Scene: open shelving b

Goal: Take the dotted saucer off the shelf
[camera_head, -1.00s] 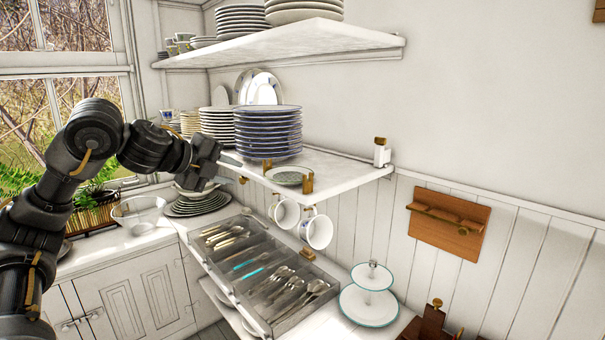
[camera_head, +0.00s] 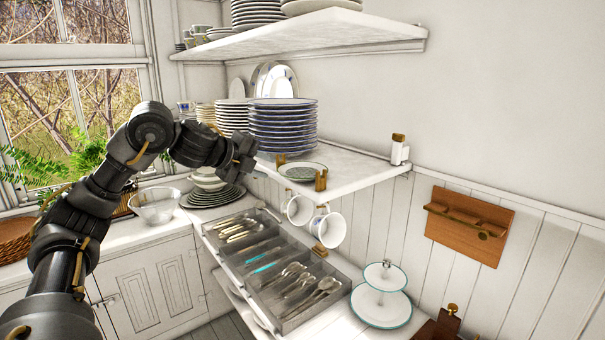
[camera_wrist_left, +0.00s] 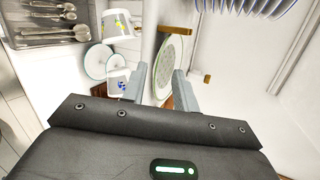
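The dotted saucer (camera_head: 297,171) lies near the front edge of the middle shelf (camera_head: 352,171), between small brass brackets (camera_head: 321,180). It is pale green-grey with a fine speckled pattern. In the left wrist view the saucer (camera_wrist_left: 172,58) shows beyond and partly between my fingers, apart from them. My left gripper (camera_head: 250,158) is just left of the saucer, by the shelf's front edge. In the left wrist view the left gripper's two fingers (camera_wrist_left: 160,78) are spread, with nothing held. My right gripper is not in view.
A tall stack of blue-rimmed plates (camera_head: 283,128) stands just behind the saucer. White cups (camera_head: 331,229) hang below the shelf edge. A cutlery tray (camera_head: 325,302) and a tiered stand (camera_head: 381,308) are on the counter below. The shelf right of the saucer is mostly bare.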

